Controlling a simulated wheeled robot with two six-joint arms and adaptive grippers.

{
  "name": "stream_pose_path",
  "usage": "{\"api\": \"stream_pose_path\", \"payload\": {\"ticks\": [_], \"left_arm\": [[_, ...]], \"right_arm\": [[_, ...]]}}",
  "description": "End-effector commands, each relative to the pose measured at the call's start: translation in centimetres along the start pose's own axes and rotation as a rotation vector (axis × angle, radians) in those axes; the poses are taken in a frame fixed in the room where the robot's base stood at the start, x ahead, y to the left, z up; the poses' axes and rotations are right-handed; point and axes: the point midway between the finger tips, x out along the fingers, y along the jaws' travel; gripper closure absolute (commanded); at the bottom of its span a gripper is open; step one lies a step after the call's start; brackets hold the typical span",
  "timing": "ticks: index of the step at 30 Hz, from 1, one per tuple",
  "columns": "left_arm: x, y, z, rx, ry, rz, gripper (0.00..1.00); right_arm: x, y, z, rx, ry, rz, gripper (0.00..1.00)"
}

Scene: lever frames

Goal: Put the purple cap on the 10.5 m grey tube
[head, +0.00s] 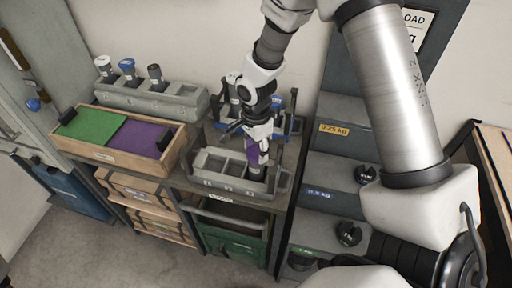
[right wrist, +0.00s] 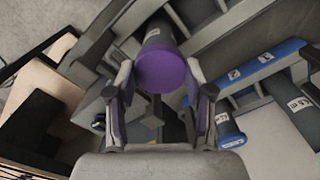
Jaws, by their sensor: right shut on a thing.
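My right gripper (head: 253,145) points down over the front grey rack (head: 212,166). It is shut on the purple cap (head: 252,155), which also shows between the fingertips in the right wrist view (right wrist: 162,70). A grey tube (right wrist: 157,32) with a pale label shows directly beyond the cap, in line with it. In the head view the grey tube (head: 256,173) stands in the right part of the front rack, below the cap. The cap appears to meet the tube's top, but I cannot tell how far it is seated. My left gripper is not in view.
A blue rack (head: 291,124) with tubes stands just behind the gripper. A long grey rack (head: 180,98) holds capped tubes at the back left. A wooden box (head: 95,150) has green and purple sections. A dark stepped weight shelf (head: 335,140) stands to the right.

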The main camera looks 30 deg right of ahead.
Motion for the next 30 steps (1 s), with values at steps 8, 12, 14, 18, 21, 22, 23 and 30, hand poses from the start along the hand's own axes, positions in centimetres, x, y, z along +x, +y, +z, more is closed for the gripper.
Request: {"api": "stream_pose_path", "payload": {"ticks": [8,12,14,18,21,22,23,30], "left_arm": [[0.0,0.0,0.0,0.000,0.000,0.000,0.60],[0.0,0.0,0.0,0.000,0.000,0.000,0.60],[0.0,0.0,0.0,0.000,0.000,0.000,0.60],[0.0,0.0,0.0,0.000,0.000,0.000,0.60],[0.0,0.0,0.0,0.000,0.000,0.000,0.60],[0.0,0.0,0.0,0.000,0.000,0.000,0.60],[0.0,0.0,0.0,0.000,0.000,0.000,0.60],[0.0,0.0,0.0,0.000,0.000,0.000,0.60]], "right_arm": [[0.0,0.0,0.0,0.000,0.000,0.000,0.66],[0.0,0.0,0.0,0.000,0.000,0.000,0.23],[0.0,0.0,0.0,0.000,0.000,0.000,0.19],[0.0,0.0,0.0,0.000,0.000,0.000,0.19],[0.0,0.0,0.0,0.000,0.000,0.000,0.19],[-0.1,0.0,0.0,0.000,0.000,0.000,0.19],[-0.2,0.0,0.0,0.000,0.000,-0.001,0.19],[-4.3,-0.2,0.0,0.000,0.000,-0.007,0.19]]}}
